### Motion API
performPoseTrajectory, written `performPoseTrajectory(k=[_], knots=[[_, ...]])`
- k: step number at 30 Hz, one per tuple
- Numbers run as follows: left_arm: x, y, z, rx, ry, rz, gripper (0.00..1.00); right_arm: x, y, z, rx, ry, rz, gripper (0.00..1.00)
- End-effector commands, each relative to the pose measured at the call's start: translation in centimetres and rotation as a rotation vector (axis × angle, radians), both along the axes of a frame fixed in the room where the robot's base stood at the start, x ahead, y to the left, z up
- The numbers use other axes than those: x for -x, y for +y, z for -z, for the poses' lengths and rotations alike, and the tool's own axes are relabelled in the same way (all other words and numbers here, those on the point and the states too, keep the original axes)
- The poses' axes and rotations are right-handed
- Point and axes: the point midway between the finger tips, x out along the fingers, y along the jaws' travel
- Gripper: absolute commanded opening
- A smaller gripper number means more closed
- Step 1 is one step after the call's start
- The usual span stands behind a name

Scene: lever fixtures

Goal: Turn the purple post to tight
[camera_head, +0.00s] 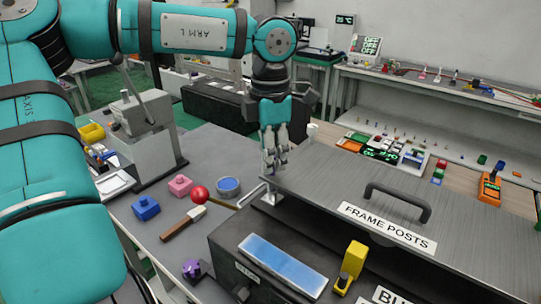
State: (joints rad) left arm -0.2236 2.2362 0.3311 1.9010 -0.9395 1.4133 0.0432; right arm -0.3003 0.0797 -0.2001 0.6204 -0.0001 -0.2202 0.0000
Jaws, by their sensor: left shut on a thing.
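My left gripper (273,165) points down at the near left corner of the grey lid marked FRAME POSTS (330,188). Its fingers are shut on a slim post, mostly hidden between them. A bright metal bracket (270,197) shows just below the fingertips at the lid's corner. The post's colour and its turn position cannot be told. A small purple piece with a dark part (193,268) lies apart on the grey table at the lower left. My right gripper is not in view.
A dark curved handle (398,198) rises from the lid. A yellow switch (350,266) and a blue panel (283,264) are in front. A red ball (200,194), a blue block (146,208), a pink block (180,185) and a blue round tin (228,186) occupy the left table.

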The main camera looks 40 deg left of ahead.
Motion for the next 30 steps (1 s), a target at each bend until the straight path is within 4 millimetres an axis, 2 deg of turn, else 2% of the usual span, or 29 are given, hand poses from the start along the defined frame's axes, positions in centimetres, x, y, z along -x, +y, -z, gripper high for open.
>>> performPoseTrajectory(k=[11, 12, 17, 25, 30], knots=[[-0.1, 0.0, -0.2, -0.001, -0.006, 0.005, 0.00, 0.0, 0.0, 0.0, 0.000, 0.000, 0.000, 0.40], [-0.1, 0.0, -0.2, -0.001, -0.006, 0.005, 0.26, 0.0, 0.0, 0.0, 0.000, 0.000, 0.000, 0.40], [-0.1, 0.0, -0.1, -0.001, -0.004, 0.004, 0.45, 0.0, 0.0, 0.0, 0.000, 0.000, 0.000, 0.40], [0.0, 0.0, -0.2, -0.001, -0.003, 0.003, 0.45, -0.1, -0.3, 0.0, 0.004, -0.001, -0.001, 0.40], [-0.1, 0.0, -1.9, -0.002, -0.006, 0.004, 0.45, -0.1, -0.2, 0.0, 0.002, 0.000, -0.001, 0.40]])
